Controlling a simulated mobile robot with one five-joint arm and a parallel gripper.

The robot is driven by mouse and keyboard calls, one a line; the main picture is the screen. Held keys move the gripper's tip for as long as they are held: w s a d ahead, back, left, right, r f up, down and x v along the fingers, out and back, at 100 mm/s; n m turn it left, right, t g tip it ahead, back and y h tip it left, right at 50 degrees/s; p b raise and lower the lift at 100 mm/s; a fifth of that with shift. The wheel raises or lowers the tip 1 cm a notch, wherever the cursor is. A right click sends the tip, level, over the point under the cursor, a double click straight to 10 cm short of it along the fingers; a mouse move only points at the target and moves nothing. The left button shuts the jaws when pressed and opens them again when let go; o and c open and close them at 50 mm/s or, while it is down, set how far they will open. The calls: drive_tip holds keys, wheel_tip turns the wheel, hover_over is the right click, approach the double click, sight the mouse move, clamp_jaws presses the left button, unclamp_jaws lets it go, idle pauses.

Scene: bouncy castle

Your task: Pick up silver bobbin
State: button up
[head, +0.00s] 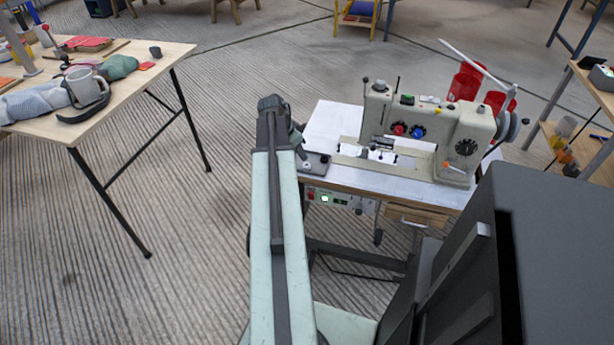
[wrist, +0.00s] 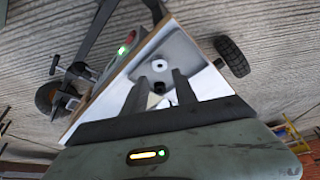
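In the wrist view, a small round silver bobbin (wrist: 159,66) with a dark centre lies on a grey tray (wrist: 190,56) at the corner of a white tabletop. My gripper (wrist: 160,77) is open, with its two dark fingers apart and pointing toward the bobbin. The bobbin shows just beyond the fingertips and is not gripped. A small dark round item (wrist: 159,88) shows between the fingers. In the head view, the tray (head: 320,168) is at the left end of the sewing table, and my gripper is above it, partly hidden by my arm. I cannot make out the bobbin there.
A wooden table (head: 130,62) with a mug (head: 86,88) and cloth stands at left. Floor between the tables is clear.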

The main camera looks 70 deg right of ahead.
sight(305, 166)
drive_tip(key=b+x, duration=0.2)
drive_tip(key=shift+f+b, duration=0.3)
drive_tip(key=shift+f, duration=0.05)
drive_tip(key=b+x, duration=0.4)
drive_tip(key=x, duration=0.1)
drive_tip(key=shift+b, duration=0.4)
drive_tip(key=shift+s+d+r, duration=0.1)
drive_tip(key=shift+r, duration=0.05)
clamp_jaws()
